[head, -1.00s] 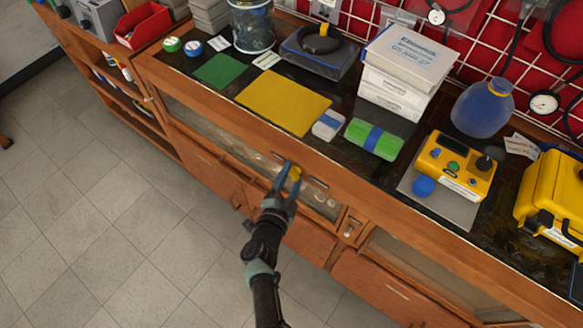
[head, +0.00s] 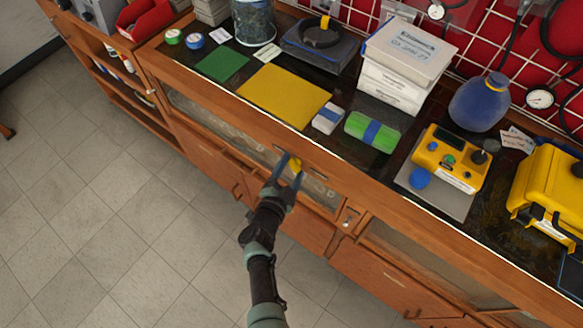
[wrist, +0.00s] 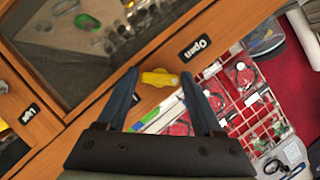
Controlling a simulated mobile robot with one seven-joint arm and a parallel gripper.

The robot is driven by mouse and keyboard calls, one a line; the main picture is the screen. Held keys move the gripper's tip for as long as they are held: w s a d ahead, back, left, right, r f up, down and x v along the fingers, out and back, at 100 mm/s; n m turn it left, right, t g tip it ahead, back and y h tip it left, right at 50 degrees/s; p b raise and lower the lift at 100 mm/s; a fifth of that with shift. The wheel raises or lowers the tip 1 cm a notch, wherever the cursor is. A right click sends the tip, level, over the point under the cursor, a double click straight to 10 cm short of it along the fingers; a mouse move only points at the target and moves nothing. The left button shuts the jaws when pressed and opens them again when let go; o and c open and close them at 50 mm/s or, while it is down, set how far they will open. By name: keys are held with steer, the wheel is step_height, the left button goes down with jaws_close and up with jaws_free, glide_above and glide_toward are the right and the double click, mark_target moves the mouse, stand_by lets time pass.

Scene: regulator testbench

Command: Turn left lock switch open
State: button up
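The yellow lock switch (wrist: 160,78) sits on the wooden front rail of the bench, and it also shows in the head view (head: 295,165). In the wrist view its knob lies crosswise between my fingers. My gripper (wrist: 160,76) is open, one blue finger on each side of the switch. Narrow gaps seem to show, but contact is unclear. In the head view my gripper (head: 290,163) reaches the rail from below.
A glass-fronted drawer (head: 320,193) lies below the rail. The bench top holds a yellow mat (head: 283,97), a green-and-blue bundle (head: 373,131), white boxes (head: 405,55) and a yellow device (head: 450,158). The floor (head: 130,240) in front is clear.

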steer(key=shift+o, duration=1.1)
steer(key=shift+s, duration=0.1)
steer(key=p+v, duration=0.4)
steer(key=v, duration=0.8)
steer(key=shift+s+a+r+p, duration=0.2)
steer(key=shift+s+p, duration=0.1)
